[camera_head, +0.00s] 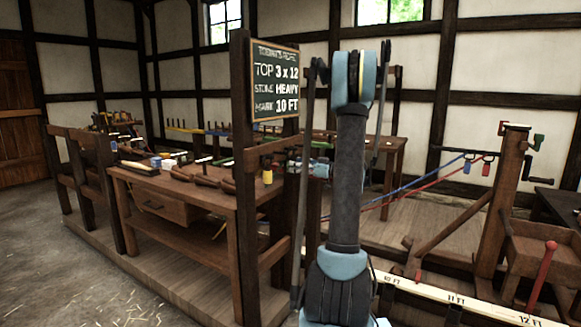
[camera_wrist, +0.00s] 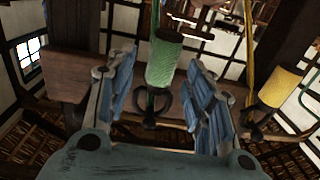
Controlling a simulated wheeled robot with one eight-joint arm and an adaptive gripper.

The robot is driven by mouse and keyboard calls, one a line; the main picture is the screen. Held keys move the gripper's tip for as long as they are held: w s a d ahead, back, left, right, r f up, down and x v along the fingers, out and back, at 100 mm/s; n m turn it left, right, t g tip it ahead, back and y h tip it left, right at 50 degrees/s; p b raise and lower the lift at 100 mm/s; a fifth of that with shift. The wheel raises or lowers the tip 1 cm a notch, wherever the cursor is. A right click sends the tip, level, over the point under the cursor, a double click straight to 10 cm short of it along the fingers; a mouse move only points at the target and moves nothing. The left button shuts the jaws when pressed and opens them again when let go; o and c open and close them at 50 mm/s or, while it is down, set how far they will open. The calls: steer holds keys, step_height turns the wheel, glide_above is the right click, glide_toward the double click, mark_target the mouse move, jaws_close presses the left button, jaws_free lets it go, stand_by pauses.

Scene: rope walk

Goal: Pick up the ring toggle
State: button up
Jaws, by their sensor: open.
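In the wrist view, a green cylinder (camera_wrist: 163,62) with a dark ring (camera_wrist: 152,107) at its lower end sits between the fingers of my gripper (camera_wrist: 158,66). The fingers stand apart on either side, with a visible gap to each. I cannot tell for certain which of these is the ring toggle. In the head view, my arm blocks the middle, and I cannot make out my gripper clearly.
A wooden workbench (camera_head: 165,184) with tools stands left of a dark post bearing a chalkboard (camera_head: 275,80). A yellow piece (camera_head: 267,177) shows by that post. Blue and red ropes run right to a wooden post (camera_head: 500,205). The floor (camera_head: 90,275) at front left is clear apart from straw.

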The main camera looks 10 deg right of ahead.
steer(key=shift+x, duration=1.2)
jaws_close()
steer(key=shift+r, duration=0.1)
steer(key=r+v, duration=0.1)
steer(key=v, duration=1.7)
steer(key=shift+r, duration=0.15)
